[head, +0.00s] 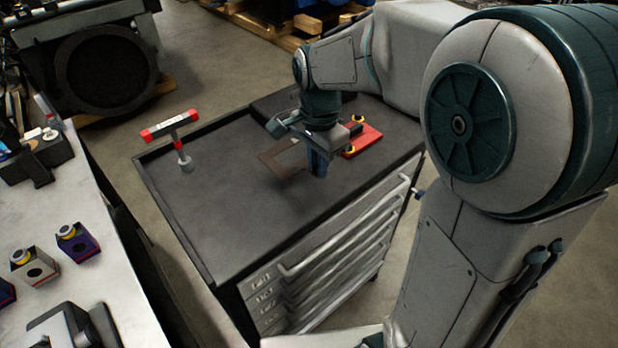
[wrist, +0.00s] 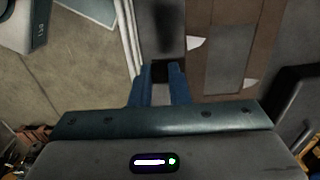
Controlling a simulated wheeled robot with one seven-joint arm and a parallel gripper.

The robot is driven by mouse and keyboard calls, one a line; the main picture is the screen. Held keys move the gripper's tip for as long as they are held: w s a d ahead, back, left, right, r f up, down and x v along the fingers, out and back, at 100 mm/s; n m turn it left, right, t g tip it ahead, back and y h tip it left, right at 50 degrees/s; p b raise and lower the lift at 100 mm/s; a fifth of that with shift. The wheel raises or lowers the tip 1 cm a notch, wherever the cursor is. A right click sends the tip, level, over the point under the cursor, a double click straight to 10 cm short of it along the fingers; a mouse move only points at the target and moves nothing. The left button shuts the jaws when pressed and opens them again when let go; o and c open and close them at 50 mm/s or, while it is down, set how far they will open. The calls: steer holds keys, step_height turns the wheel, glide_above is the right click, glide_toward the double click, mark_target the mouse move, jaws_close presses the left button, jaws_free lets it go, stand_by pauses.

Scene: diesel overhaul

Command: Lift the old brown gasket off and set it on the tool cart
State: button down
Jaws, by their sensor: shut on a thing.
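The brown gasket (head: 284,160) is a thin flat frame with openings, seen over the dark top of the tool cart (head: 215,205) in the head view. My gripper (head: 318,166) is at its right end, pointing down, with its blue fingers shut on it. In the wrist view the gasket (wrist: 268,45) spreads to the right of the fingers (wrist: 160,72). The gripped edge is hidden between the fingers. I cannot tell whether the gasket touches the cart top or hangs just above it.
A red plate (head: 368,137) with yellow-and-black parts lies behind my gripper on the cart. A red T-handled tool (head: 172,127) stands at the cart's far left. The cart's front left top is clear. A pale bench (head: 75,200) with small blocks is at left.

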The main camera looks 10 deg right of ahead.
mark_target(308, 206)
steer(key=f+b, duration=0.1)
steer(key=f, duration=0.2)
steer(key=s+a+f+b, duration=0.1)
steer(key=f+b, duration=0.1)
steer(key=f, duration=0.1)
steer(key=a+f+b, duration=0.1)
steer(key=f+b, duration=0.1)
steer(key=f, duration=0.1)
steer(key=shift+s, duration=0.2)
steer(key=shift+r, duration=0.1)
steer(key=c, duration=1.3)
jaws_free()
step_height(308, 206, up, 14)
